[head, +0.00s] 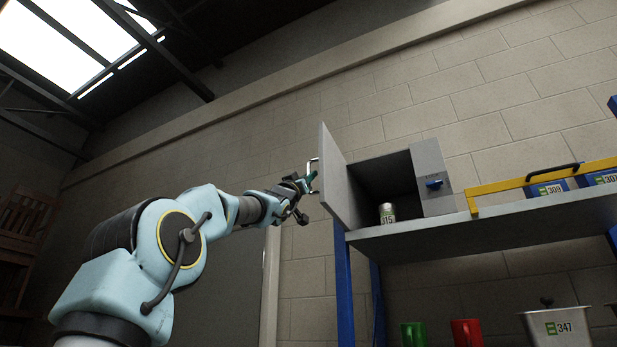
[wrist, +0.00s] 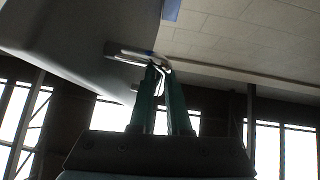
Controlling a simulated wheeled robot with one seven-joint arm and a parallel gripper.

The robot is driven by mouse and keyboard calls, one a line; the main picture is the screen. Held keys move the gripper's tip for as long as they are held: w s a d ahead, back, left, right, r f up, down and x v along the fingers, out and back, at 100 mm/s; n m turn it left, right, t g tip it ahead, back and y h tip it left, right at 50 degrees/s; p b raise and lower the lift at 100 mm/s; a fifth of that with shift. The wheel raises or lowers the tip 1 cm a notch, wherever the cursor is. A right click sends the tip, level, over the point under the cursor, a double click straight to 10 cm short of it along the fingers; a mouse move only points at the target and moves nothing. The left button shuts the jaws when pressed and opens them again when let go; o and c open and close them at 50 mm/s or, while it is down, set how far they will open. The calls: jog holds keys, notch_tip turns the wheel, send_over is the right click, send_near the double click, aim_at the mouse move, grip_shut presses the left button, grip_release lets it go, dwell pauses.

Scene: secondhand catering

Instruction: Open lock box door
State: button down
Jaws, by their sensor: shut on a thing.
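A can (head: 387,213) labelled 315 stands in the opening. My gripper (head: 312,178) is at the outer face of the door, shut on the metal door handle (head: 314,162). In the wrist view the two green fingers (wrist: 160,85) close around the handle (wrist: 138,57), beside the pale door panel (wrist: 85,45).
The shelf (head: 480,229) has a yellow rail (head: 540,175) and blue bins (head: 548,188) at right. Below are a green mug (head: 413,334), a red mug (head: 467,333) and a metal container (head: 557,326) labelled 347. A blue post (head: 344,285) stands under the door.

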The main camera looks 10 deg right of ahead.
jog(key=c, duration=0.9)
grip_release()
jog(key=shift+b+v, duration=3.9)
jog(key=shift+v, duration=1.5)
jog(key=shift+d, duration=0.1)
